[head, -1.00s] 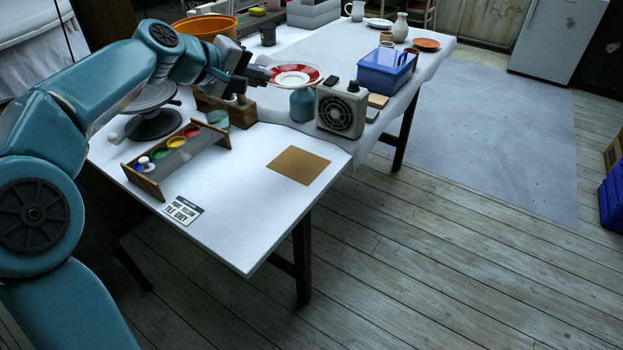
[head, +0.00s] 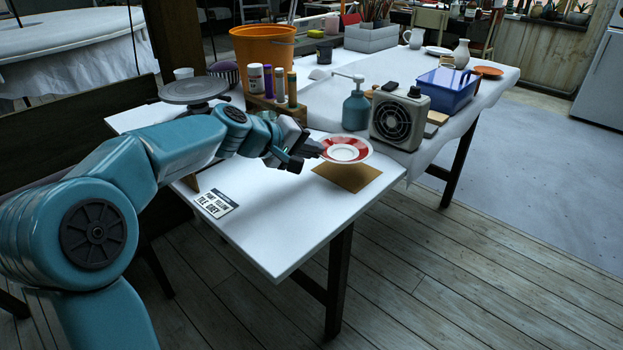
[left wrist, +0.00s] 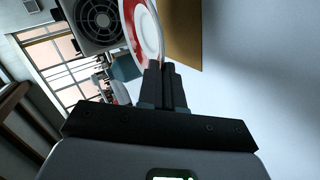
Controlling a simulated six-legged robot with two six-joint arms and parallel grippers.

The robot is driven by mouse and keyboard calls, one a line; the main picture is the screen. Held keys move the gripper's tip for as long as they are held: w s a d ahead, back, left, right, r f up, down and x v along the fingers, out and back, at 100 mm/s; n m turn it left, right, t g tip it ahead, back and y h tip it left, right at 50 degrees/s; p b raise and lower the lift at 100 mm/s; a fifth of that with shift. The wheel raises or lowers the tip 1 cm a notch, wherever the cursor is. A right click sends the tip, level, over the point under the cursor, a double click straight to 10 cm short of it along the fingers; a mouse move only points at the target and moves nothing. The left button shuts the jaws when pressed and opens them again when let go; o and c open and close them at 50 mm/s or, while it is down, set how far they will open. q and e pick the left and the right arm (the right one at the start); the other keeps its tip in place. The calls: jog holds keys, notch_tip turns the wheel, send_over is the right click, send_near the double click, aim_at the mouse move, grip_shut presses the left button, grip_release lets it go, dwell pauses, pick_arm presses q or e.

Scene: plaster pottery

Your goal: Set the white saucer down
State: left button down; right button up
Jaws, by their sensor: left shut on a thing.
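The held saucer is white with a broad red band (head: 346,150); it also shows at the top of the left wrist view (left wrist: 147,30). My left gripper (head: 316,150) is shut on its near-left rim. In the left wrist view the fingers (left wrist: 164,70) close together at the rim. The saucer hangs over the far part of a tan square mat (head: 350,180), which also shows in the left wrist view (left wrist: 182,35). I cannot tell how large the gap below it is. My right gripper is not in view.
A teal pump bottle (head: 356,110) and a grey fan box (head: 400,119) stand close behind the saucer. A blue bin (head: 448,90) is farther right. A wooden holder with bottles (head: 262,103) stands behind my arm. A lettered card (head: 216,204) lies on the near table, with bare surface around it.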

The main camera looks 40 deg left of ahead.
aim_at(311, 180)
pick_arm(q)
notch_tip(311, 180, down, 5)
jog(key=shift+r+b, duration=0.1)
jog(key=shift+b, duration=1.15)
jog(key=shift+r, duration=0.15)
jog(key=c, duration=1.7)
grip_release()
jog(key=shift+f, duration=0.25)
jog(key=shift+o, duration=0.6)
jog(key=shift+r, duration=0.35)
jog(key=p+v, duration=0.2)
jog(key=v, duration=0.9)
jog(key=shift+s+a, duration=0.1)
jog(key=shift+s, duration=0.25)
jog(key=shift+s+r, duration=0.1)
jog(key=shift+s, duration=0.1)
